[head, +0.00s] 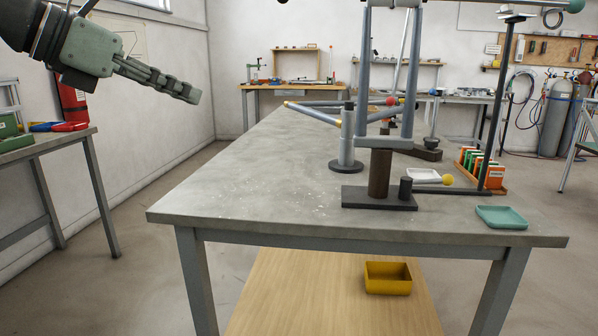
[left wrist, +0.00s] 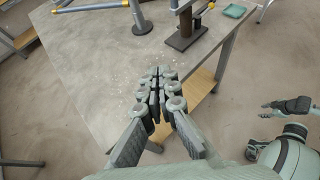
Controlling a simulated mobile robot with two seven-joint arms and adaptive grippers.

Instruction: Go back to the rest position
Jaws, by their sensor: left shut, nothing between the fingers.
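My left gripper (head: 190,95) hangs in the air at the upper left of the head view, left of the grey workbench (head: 240,190) and above its top. Its fingers are shut together with nothing between them. In the left wrist view the shut fingers (left wrist: 158,78) point toward the bench, with no object at their tips. In the left wrist view a part of mine, which looks like my right gripper (left wrist: 285,106), shows small at the right edge. Its fingers are too small to read. It is not in the head view.
A jig of grey tubes with a dark base (head: 350,197) stands on the bench's right half. A teal tray (head: 502,217), a white tray (head: 422,175) and a rack of coloured packets (head: 478,168) are near it. A yellow bin (head: 388,278) sits on the lower shelf. The bench's left half is clear.

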